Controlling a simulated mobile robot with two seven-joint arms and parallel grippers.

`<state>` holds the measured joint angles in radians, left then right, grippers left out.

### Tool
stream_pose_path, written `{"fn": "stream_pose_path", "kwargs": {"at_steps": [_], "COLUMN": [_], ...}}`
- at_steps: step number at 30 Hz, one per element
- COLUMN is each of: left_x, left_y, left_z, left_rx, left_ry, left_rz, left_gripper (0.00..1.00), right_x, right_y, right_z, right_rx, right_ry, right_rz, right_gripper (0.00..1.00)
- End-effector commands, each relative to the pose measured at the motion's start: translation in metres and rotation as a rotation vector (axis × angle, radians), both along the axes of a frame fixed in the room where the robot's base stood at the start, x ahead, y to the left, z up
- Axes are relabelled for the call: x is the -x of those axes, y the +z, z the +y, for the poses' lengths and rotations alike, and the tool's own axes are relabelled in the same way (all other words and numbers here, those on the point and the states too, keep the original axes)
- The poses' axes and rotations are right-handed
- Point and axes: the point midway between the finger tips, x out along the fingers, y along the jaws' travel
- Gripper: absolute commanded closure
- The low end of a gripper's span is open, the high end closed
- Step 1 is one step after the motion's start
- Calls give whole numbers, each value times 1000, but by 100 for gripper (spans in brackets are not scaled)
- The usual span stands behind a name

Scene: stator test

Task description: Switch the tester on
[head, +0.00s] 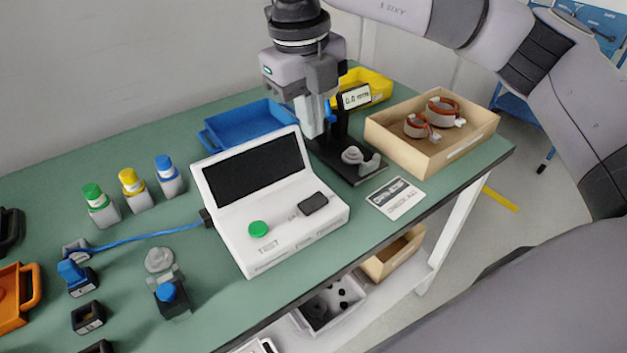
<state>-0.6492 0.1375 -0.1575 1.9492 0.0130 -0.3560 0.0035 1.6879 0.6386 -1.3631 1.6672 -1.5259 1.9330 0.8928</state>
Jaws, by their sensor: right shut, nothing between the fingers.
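The tester (285,245) is a white sloped console on the green table, with a dark, blank screen (254,169). On its front panel are a round green button (258,229) and a small black rectangular part (313,203); I cannot tell which is the power switch. My right gripper (313,132) points down behind the tester's right side, by the gauge stand, apart from the panel. Its fingers are shut and empty. My left gripper is not in view.
A gauge stand (357,177) with a small display stands right of the tester. A wooden box (391,146) holds two copper-wound stators. A blue tray (214,137) and yellow tray (378,82) lie behind. A blue cable (150,236) runs left from the tester. A card (396,198) lies at the right.

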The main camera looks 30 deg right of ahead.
Motion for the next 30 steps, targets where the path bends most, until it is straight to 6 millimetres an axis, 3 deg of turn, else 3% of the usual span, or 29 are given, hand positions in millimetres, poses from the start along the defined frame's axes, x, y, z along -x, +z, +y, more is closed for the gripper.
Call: {"fn": "stream_pose_path", "kwargs": {"at_steps": [8,24,30], "left_x": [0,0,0], "left_y": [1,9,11], "left_z": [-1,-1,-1], "left_rx": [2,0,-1], "left_ry": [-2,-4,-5], "left_rz": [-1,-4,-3], "left_gripper": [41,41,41], "right_x": [0,-1,-2], "right_y": [-9,-111,-133], "right_z": [-1,-13,-16], "right_rx": [1,0,-2], "right_ry": [1,1,1], "right_rz": [2,4,2], "right_gripper": [100,100,100]}}
